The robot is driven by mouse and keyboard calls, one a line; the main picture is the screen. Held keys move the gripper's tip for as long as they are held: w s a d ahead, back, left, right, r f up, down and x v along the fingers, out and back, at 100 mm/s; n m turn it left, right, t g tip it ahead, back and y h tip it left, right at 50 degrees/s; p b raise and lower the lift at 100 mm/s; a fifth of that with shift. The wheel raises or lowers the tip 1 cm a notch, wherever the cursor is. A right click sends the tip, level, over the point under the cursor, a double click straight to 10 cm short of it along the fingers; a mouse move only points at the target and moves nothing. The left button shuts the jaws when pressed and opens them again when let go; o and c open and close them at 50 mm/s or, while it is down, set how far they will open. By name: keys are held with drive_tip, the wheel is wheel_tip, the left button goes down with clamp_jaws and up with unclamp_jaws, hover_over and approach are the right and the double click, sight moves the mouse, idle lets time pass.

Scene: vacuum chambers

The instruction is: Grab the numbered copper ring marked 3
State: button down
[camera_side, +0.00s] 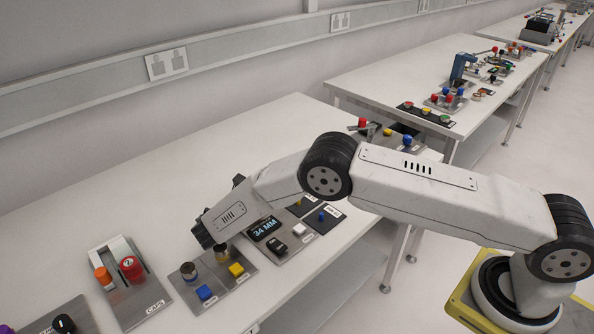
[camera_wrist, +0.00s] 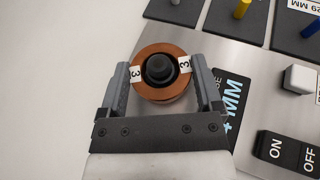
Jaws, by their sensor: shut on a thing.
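The copper ring (camera_wrist: 162,94) is in the wrist view, with white labels reading 3 on its left and right sides. My gripper (camera_wrist: 160,70) has one finger on each side of the ring and is shut on it. A round black post or knob (camera_wrist: 159,68) shows in the ring's middle; I cannot tell whether the ring sits around it or is above it. In the side view my wrist end hides the ring and my fingers.
A display (camera_side: 265,228) reading 34 MM and an ON/OFF switch (camera_wrist: 289,154) lie to the gripper's right. Yellow (camera_side: 236,270) and blue (camera_side: 205,292) buttons share a plate with metal cylinders. A caps plate (camera_side: 152,306) stands at left.

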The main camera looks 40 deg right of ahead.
wheel_tip(320, 180, up, 3)
drive_tip(key=shift+f, duration=0.2)
drive_tip(key=shift+s+r, duration=0.2)
drive_tip(key=shift+r, duration=0.1)
drive_tip(key=s+d+r, duration=0.2)
drive_tip(key=s+r, duration=0.7)
drive_tip(key=s, duration=0.4)
drive_tip(key=shift+s, duration=0.25)
